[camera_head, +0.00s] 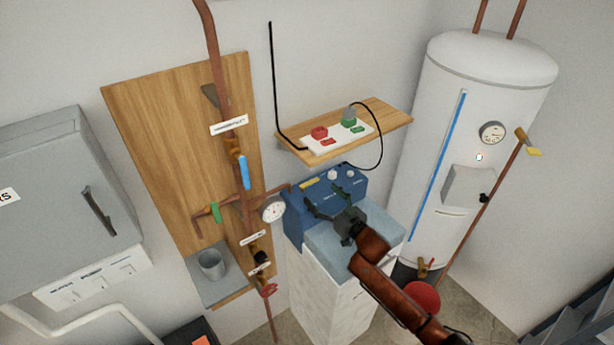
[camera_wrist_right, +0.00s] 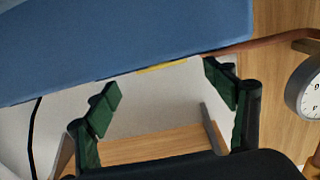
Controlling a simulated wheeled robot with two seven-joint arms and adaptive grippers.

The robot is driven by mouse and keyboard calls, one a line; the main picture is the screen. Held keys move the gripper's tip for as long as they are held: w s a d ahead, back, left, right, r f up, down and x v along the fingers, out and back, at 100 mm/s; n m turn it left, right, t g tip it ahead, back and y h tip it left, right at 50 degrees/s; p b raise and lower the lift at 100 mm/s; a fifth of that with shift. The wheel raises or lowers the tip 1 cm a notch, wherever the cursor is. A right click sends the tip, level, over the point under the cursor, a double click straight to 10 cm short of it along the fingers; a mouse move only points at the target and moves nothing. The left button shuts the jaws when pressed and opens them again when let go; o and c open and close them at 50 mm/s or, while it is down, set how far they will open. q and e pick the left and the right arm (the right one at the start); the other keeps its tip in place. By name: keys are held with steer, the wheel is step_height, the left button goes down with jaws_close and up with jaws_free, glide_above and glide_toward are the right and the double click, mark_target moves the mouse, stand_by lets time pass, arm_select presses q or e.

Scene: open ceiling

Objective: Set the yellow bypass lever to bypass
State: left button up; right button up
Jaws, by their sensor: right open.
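A yellow lever-like piece (camera_head: 310,183) lies along the upper left of the blue unit (camera_head: 290,222), which stands at the back of a white cabinet with a blue-grey top. In the right wrist view a thin yellow strip (camera_wrist_right: 162,66) shows at the edge of the large blue body (camera_wrist_right: 120,40); I cannot tell its setting. My right gripper (camera_head: 328,202) is open and empty, in front of the blue unit's face. Its green fingers (camera_wrist_right: 160,86) are spread, with the yellow strip beyond the gap between them. My left gripper is not in view.
A wooden shelf (camera_head: 390,115) with a socket strip and black cable is above the unit. A pipe board (camera_head: 150,130) with valves and a gauge (camera_head: 272,209) is to the left.

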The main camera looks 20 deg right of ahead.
mark_target(310, 185)
steer(key=x, duration=0.7)
steer(key=shift+w+a+r, duration=0.1)
steer(key=shift+w+a, duration=0.05)
steer(key=shift+w, duration=0.15)
steer(key=c, duration=1.7)
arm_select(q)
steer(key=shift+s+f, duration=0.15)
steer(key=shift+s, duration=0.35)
arm_select(e)
steer(key=shift+a, duration=0.1)
